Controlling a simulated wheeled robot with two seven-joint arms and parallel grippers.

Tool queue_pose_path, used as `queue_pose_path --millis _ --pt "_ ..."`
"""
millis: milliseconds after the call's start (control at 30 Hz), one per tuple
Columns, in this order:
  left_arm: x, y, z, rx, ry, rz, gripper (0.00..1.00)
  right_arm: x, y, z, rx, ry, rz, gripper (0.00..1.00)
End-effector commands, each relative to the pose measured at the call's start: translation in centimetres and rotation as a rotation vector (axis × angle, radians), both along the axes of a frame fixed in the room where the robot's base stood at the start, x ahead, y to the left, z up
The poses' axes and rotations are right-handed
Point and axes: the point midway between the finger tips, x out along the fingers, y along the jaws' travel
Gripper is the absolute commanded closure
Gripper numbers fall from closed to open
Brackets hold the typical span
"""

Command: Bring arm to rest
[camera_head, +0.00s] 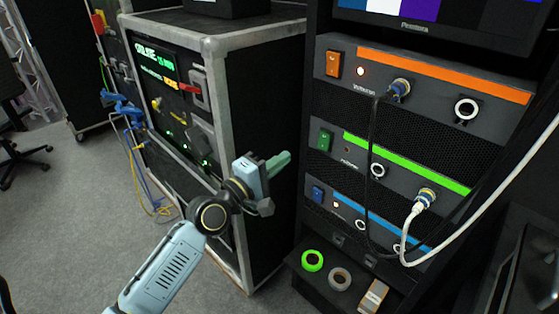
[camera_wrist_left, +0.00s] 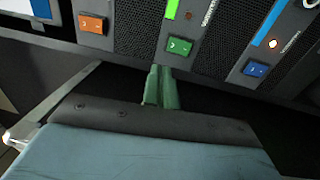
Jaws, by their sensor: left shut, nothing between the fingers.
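My left arm comes in from the lower left in the head view. Its left gripper (camera_head: 284,161) has green fingers that are shut with nothing between them. It is raised in front of the black flight case, to the left of the rack of orange, green and blue units. In the left wrist view the closed green fingers (camera_wrist_left: 161,88) point toward the rack fronts, with the green switch just beyond their tips in the picture. I cannot tell the distance to the rack. My right gripper is not in view.
The rack has an orange-striped unit (camera_head: 440,75), a green-striped unit (camera_head: 410,163) and a blue-striped unit (camera_head: 385,222). A black cable and a white cable (camera_head: 480,212) hang in front. Green tape (camera_head: 312,261) and grey tape (camera_head: 339,279) lie on the shelf below. Open floor is at left.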

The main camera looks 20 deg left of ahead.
Motion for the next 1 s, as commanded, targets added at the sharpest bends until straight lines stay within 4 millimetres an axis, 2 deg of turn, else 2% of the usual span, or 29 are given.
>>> queue_pose_path --millis 367,467,567,667,700,767,800,867,900,1000 --pt "0.1 0.0 -0.2 0.003 0.003 0.001 1.00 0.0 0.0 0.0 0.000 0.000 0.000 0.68" --pt "0.3 0.3 -2.1 0.040 0.030 0.017 1.00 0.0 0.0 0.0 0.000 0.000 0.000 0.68" --pt "0.4 0.9 -6.9 0.139 0.101 0.047 1.00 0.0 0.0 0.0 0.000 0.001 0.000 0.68" --pt "-0.3 1.8 -14.0 0.295 0.202 0.073 1.00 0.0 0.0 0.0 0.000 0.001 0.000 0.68" --pt "-0.9 2.2 -17.1 0.367 0.248 0.074 1.00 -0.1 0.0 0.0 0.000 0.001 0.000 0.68" --pt "-2.1 2.7 -21.6 0.474 0.312 0.069 1.00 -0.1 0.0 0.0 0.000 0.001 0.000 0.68" --pt "-3.2 3.0 -24.5 0.546 0.355 0.060 1.00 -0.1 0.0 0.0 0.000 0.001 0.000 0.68" --pt "-5.1 3.4 -28.6 0.653 0.416 0.037 1.00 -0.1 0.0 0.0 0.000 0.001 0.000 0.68" --pt "-6.6 3.7 -31.3 0.723 0.457 0.014 1.00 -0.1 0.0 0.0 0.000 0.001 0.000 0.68" --pt "-11.1 4.3 -37.7 0.897 0.552 -0.062 1.00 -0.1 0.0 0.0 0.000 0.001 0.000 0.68"
